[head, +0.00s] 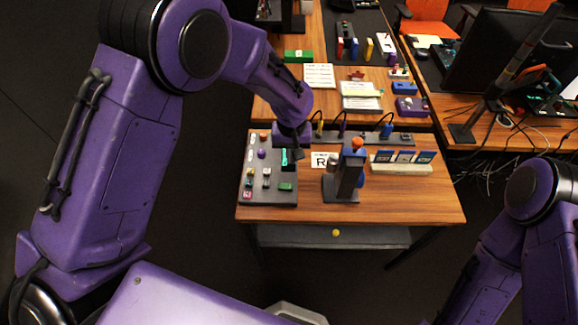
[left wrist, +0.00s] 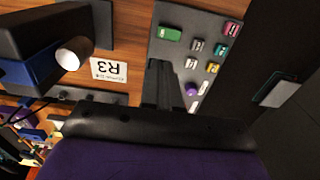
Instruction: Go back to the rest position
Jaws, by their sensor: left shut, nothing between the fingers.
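My left gripper (head: 297,154) is shut and empty. It is over the right part of the dark control panel (head: 283,198) on the table, and its arm comes in from the left. The purple trackball (head: 261,153) sits on the panel, to the left of the gripper in the head view. In the left wrist view the shut fingers (left wrist: 165,66) are over the panel (left wrist: 187,14), and the trackball (left wrist: 191,90) shows beside them. I cannot tell whether the fingertips touch the panel. My right arm shows at the lower right, but its gripper is out of view.
A dark stand with an orange ball (head: 357,143) on top stands right of the panel, near the R3 card (head: 322,160). A rack of blue cards (head: 402,168) is further right. The front right of the wooden table (head: 420,203) is clear.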

